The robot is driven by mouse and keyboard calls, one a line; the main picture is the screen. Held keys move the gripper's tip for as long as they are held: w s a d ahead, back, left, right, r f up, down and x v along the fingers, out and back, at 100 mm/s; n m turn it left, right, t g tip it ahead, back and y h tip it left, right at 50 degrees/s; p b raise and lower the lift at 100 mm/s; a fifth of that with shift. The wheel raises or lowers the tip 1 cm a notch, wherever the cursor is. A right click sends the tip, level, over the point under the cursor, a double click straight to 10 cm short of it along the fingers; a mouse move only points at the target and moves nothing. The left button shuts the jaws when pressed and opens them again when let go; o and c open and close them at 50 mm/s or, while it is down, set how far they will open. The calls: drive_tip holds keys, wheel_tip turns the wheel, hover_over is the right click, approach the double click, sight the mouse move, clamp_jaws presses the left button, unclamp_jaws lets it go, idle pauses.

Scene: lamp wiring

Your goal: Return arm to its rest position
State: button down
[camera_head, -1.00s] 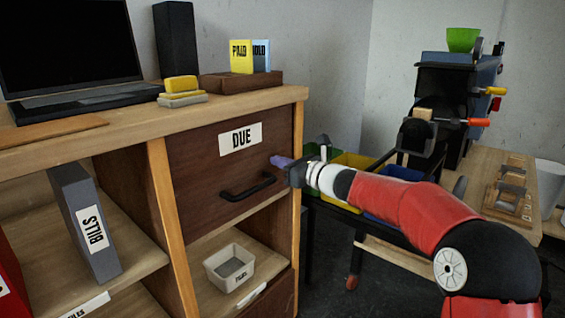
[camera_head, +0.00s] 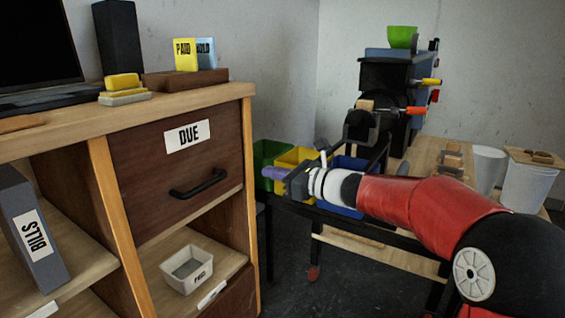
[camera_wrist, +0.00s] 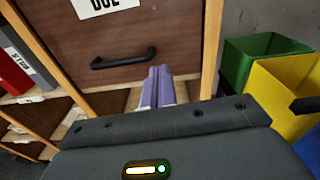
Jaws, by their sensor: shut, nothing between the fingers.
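My gripper (camera_head: 273,173) is at the end of my red, white and black arm, right of the wooden desk (camera_head: 160,100). In the wrist view my gripper's purple fingers (camera_wrist: 158,88) are together with nothing between them. Behind them in that view is the brown drawer front (camera_wrist: 130,32) labelled DUE, with its black handle (camera_wrist: 123,60). The drawer is closed, and the gripper is apart from its handle.
Green (camera_head: 268,155), yellow (camera_head: 295,158) and blue (camera_head: 350,170) bins sit behind my gripper. A white tray (camera_head: 186,270) is on the shelf below the drawer. A grey BILLS binder (camera_head: 28,225) stands at left. Dark floor is clear between desk and bench.

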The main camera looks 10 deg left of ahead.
drive_tip(key=s+d+f+n+g+h, duration=0.1)
drive_tip(key=s+d+f+n+h, duration=0.15)
drive_tip(key=s+n, duration=0.35)
drive_tip(key=s+d+f+n+g+h, duration=0.15)
drive_tip(key=s+d+n+h, duration=0.25)
drive_tip(key=s, duration=0.5)
drive_tip(key=s+d+f+n+h, duration=0.3)
drive_tip(key=s+d+n, duration=0.1)
drive_tip(key=s+d, duration=0.2)
drive_tip(key=s+d+f+n+t+h, duration=0.1)
drive_tip(key=s+d+f+n+h, duration=0.2)
drive_tip(key=s+d, duration=0.3)
drive_tip(key=s+d+f+n+h, duration=0.3)
drive_tip(key=s+d, duration=0.4)
drive_tip(key=d, duration=0.3)
drive_tip(key=shift+d+n+h, duration=0.2)
drive_tip(key=shift+n+h, duration=0.25)
drive_tip(key=shift+n, duration=0.35)
drive_tip(key=shift+a+t, duration=0.2)
drive_tip(key=shift+t, duration=0.05)
